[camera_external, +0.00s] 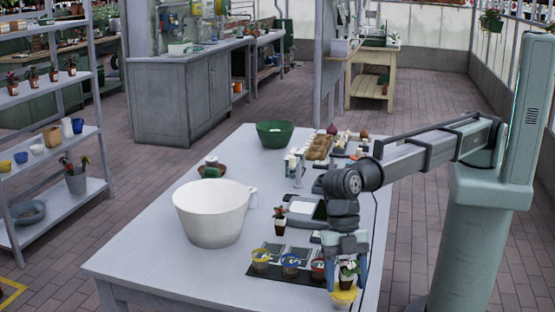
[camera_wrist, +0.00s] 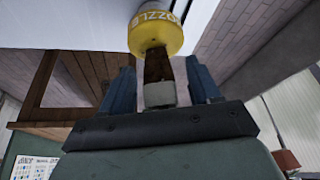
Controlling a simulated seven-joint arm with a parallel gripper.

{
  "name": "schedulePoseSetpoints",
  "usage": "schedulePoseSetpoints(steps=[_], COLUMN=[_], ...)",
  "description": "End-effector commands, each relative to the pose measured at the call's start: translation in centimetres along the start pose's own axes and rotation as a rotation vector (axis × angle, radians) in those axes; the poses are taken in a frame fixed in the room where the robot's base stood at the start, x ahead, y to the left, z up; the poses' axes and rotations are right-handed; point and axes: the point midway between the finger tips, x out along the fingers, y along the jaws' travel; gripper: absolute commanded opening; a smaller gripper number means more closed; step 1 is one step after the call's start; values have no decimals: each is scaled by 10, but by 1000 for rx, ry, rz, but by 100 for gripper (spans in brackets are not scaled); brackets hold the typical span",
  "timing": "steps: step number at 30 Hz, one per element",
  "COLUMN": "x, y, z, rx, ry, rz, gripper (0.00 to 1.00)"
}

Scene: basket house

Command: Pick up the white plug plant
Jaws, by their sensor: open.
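A small plant with white and green on top (camera_external: 348,270) stands at the yellow pot (camera_external: 343,296) near the front right edge of the table. In the wrist view a brown plug with a pale end (camera_wrist: 159,93) lies between my fingers, against the lettered yellow pot (camera_wrist: 158,38). My gripper (camera_external: 347,280) points down around the plant, its blue fingers apart on either side. In the wrist view, gaps show between the fingers (camera_wrist: 163,85) and the plug.
Yellow, blue and reddish small pots (camera_external: 290,262) stand on a dark mat left of my gripper. A large white tub (camera_external: 212,215) is farther left, and a green bowl (camera_external: 274,134) is at the back. Trays and small items crowd the table's right side. The front left tabletop is clear.

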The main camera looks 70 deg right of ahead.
Motion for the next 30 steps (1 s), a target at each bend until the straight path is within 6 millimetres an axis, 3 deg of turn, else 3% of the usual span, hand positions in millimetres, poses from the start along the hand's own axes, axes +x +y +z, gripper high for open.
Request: schedulePoseSetpoints(steps=[4, 22, 30], x=[0, -1, -5], y=[0, 0, 0], z=[0, 0, -2], rx=[0, 0, 0], ry=[0, 0, 1], rz=[0, 0, 1], gripper=[60, 2, 2])
